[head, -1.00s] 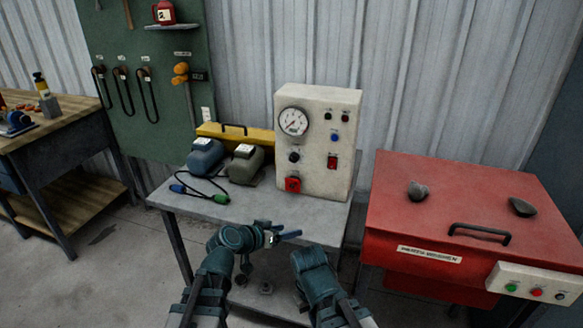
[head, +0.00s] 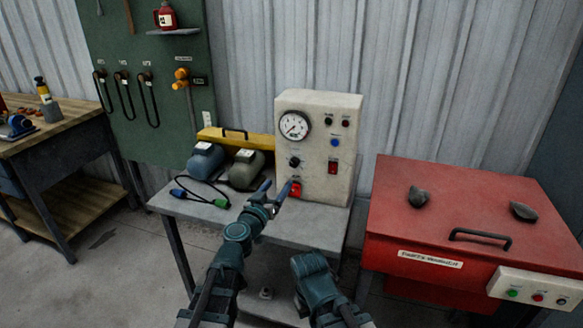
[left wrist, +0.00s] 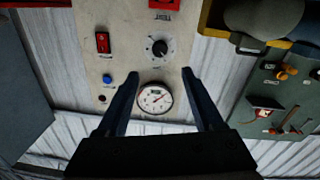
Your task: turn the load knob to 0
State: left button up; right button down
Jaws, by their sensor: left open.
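The cream control box (head: 345,130) stands on the grey table. The black knob (head: 295,162) sits on its front below the round gauge (head: 294,126); I take it as the load knob, though its label is too small to read. The knob also shows in the left wrist view (left wrist: 158,48) with a white pointer mark. My left gripper (head: 277,186) is open and empty, in front of and below the knob, apart from it. In the left wrist view its fingers (left wrist: 160,75) spread either side of the gauge, with the knob beyond the tips. My right arm shows, but not its gripper.
A red switch (head: 296,189) is below the knob, close to my left fingertips. A red rocker switch (head: 333,168) is to the right. Two motors (head: 243,170) and a cable (head: 190,194) lie left on the table. A red bench (head: 470,200) stands right.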

aim_at(293, 164)
pick_arm(q)
jog(key=x, duration=1.2)
grip_shut()
